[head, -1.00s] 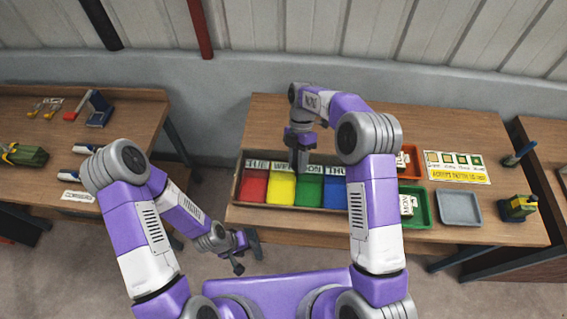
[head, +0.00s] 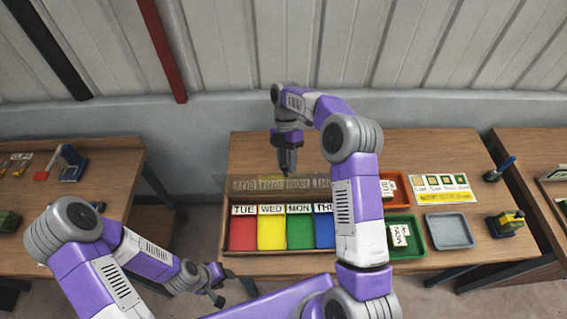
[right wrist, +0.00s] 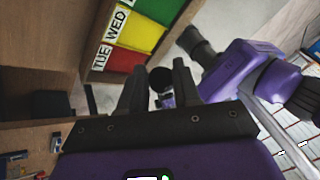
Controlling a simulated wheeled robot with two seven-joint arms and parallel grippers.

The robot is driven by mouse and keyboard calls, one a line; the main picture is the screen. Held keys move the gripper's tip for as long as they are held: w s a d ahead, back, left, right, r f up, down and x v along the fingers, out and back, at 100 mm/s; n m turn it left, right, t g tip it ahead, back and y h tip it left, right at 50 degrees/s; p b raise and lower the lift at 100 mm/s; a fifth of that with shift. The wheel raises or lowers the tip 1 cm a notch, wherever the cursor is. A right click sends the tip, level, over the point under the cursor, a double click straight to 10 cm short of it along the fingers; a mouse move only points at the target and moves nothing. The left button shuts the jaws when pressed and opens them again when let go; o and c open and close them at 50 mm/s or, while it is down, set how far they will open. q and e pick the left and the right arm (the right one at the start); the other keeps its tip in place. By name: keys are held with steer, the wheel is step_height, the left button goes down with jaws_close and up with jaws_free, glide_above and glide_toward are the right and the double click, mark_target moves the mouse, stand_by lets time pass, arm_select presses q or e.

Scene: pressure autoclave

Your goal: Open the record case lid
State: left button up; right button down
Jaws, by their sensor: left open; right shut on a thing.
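The record case (head: 226,205) is a wooden box on the middle table. It has red, yellow, green and blue sections labelled TUE, WED, MON and THU. A see-through, yellowish lid (head: 243,185) with faint lettering shows raised along its back edge. My right gripper (head: 288,172) is over the lid's upper edge and is shut. In the right wrist view its fingers (right wrist: 160,80) close around a small dark round part, seemingly the lid's knob; the clear lid is hard to see there. My left gripper (head: 233,290) is open and empty, low in front of the table.
Orange (head: 398,187) and green (head: 419,240) trays with cards and a grey tray (head: 449,231) stand right of the case. A printed sign (head: 440,188) and a stamp (head: 506,222) are further right. A wall runs behind the table.

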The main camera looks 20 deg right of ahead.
arm_select(q)
steer(key=shift+w, duration=0.55)
arm_select(e)
steer(key=shift+w+f, duration=0.55)
steer(key=shift+w, duration=0.15)
steer(key=shift+s+a, duration=0.1)
steer(key=c, duration=1)
jaws_free()
steer(key=shift+c, duration=0.2)
steer(key=shift+o, duration=1.2)
steer(key=shift+w+a, duration=0.15)
steer(key=shift+w, duration=0.1)
arm_select(q)
steer(key=shift+w+f, duration=0.1)
steer(key=shift+w, duration=0.05)
arm_select(e)
steer(key=shift+s+r, duration=0.1)
steer(key=shift+d+r, duration=0.1)
steer(key=shift+d, duration=0.1)
